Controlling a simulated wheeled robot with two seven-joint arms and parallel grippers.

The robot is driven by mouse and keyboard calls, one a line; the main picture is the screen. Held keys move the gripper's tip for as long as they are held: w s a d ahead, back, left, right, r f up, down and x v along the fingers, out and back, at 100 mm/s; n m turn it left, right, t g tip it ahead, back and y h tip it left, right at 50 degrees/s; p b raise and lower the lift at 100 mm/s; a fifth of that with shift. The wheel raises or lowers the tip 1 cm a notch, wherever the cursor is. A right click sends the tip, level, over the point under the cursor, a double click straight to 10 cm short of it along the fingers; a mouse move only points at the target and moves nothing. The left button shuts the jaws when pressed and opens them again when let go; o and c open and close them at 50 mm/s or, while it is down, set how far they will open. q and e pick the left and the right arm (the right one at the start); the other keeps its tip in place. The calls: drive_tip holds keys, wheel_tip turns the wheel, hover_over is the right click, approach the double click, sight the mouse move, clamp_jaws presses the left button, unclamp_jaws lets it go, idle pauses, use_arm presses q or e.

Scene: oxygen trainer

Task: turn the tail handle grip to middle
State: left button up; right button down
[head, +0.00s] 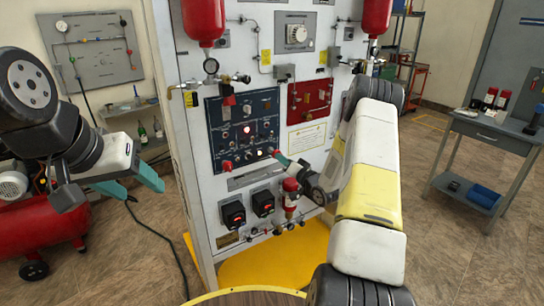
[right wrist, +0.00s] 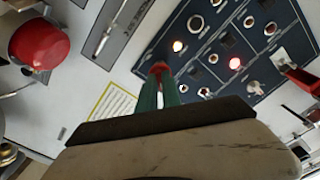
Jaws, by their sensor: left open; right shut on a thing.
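My right gripper (head: 280,157) reaches the lower right edge of the dark blue control panel (head: 238,108). Its green fingers (right wrist: 160,88) are shut on a small red grip (right wrist: 157,67) at the panel's edge. I take this as the tail handle grip; the fingers hide most of it, so its angle cannot be told. My left gripper (head: 145,189) is open and empty, left of the cabinet and apart from it. Another red handle (head: 227,165) sits at the panel's lower left; it also shows in the right wrist view (right wrist: 300,76).
The white cabinet (head: 185,130) carries a red panel (head: 309,101), red cylinders (head: 204,18) and black square units (head: 233,213) below. A red compressor (head: 50,235) stands at left. A grey side table (head: 490,132) stands at right. Floor between cabinet and compressor has a black cable.

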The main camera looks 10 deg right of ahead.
drive_tip(key=shift+d+n, duration=0.1)
drive_tip(key=shift+n, duration=3.7)
drive_tip(key=c, duration=1.5)
unclamp_jaws()
drive_tip(key=v, duration=0.7)
drive_tip(key=shift+s+d, duration=0.1)
drive_tip(key=shift+s, duration=0.25)
